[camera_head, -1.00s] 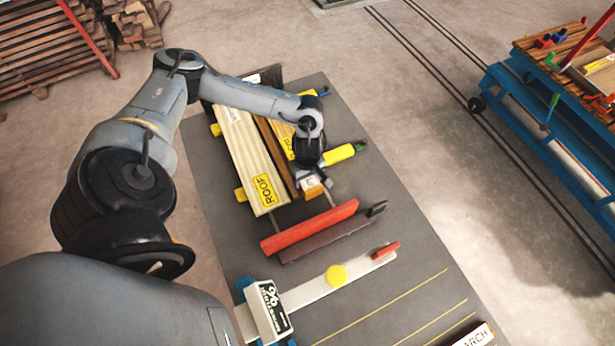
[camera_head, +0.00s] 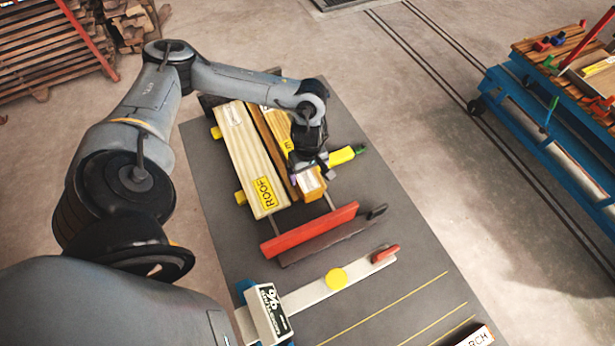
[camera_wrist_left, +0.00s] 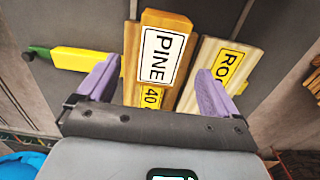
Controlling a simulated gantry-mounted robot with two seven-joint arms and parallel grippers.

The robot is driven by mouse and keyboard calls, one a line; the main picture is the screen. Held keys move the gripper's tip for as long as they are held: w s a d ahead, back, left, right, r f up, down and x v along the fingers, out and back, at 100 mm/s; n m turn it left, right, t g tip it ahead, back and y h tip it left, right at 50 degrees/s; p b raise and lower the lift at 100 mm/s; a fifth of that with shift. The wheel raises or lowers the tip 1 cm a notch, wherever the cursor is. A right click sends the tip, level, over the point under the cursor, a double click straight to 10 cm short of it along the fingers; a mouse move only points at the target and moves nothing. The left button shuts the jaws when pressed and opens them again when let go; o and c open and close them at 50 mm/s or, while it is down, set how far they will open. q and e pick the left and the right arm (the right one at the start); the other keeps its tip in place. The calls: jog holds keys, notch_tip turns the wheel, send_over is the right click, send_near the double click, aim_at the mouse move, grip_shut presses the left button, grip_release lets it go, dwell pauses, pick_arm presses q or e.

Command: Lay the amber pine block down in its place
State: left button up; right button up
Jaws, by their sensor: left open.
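The amber pine block (camera_head: 312,186) lies on the dark table beside the pale ROOF block (camera_head: 250,160), long sides nearly parallel. In the left wrist view the pine block (camera_wrist_left: 157,62) shows its white PINE label and a yellow label marked 40; the ROOF block (camera_wrist_left: 216,70) is close on its right. My left gripper (camera_head: 308,162) is over the near part of the pine block. In its wrist view the purple fingers (camera_wrist_left: 156,88) are open, one on each side of the block, with gaps showing. My arm hides part of the block. My right gripper is not in view.
A red bar (camera_head: 310,230) crosses in front of the blocks. A yellow-and-green clamp handle (camera_head: 343,156) sticks out right of the gripper. A blue cart (camera_head: 540,130) stands apart.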

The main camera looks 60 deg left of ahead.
aim_at(308, 180)
pick_arm(q)
notch_tip(308, 180, up, 6)
jog(key=shift+p, duration=0.5)
jog(key=shift+w+f, duration=0.1)
